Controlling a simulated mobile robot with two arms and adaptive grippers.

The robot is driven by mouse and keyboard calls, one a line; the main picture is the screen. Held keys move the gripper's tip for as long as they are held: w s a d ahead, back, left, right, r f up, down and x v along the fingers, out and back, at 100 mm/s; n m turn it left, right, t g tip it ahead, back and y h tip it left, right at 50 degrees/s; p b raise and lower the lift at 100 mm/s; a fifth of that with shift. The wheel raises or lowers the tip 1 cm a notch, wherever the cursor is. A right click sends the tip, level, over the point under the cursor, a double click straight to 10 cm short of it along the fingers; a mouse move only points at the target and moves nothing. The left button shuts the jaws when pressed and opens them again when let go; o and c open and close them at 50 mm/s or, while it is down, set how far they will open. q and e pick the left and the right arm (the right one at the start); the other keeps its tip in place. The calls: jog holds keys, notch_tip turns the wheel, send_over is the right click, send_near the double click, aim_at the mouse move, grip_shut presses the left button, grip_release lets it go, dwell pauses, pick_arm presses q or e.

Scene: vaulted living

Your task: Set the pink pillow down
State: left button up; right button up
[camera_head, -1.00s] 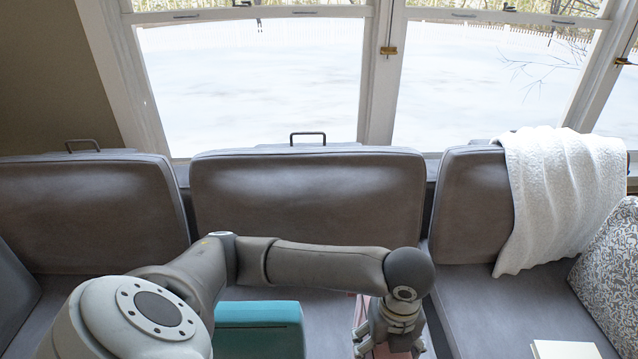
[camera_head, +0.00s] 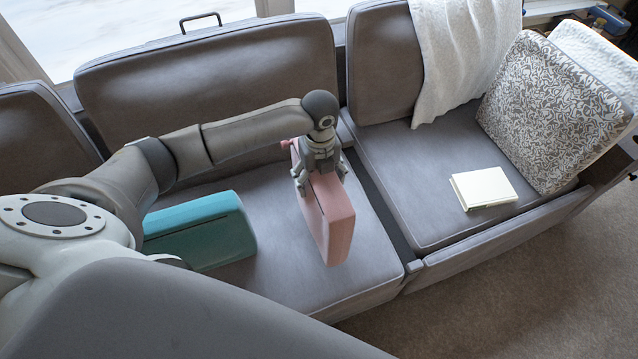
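The pink pillow (camera_head: 334,228) stands upright on its edge over the middle sofa seat (camera_head: 290,265), near that seat's right side. I cannot tell whether its bottom edge touches the cushion. My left gripper (camera_head: 321,180) comes down on the pillow's top edge with fingers on both sides, shut on it. Part of the pillow's far end is hidden behind the gripper. My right gripper is not in view.
A teal box-shaped cushion (camera_head: 205,232) lies left of the pillow on the same seat. The right seat (camera_head: 410,185) holds a pale book (camera_head: 484,188) and a patterned pillow (camera_head: 550,110). A white towel (camera_head: 465,50) hangs over its backrest.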

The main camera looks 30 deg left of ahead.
pick_arm(q)
jog(key=f, duration=0.1)
jog(key=w+f, duration=0.1)
jog(key=f, duration=0.2)
jog(key=shift+w+a+f, duration=0.2)
jog(key=shift+a+f, duration=0.2)
jog(key=shift+f, duration=0.15)
jog(key=o, duration=1.8)
notch_tip(320, 180, up, 12)
jog(key=shift+r, duration=0.15)
jog(key=shift+s, duration=0.1)
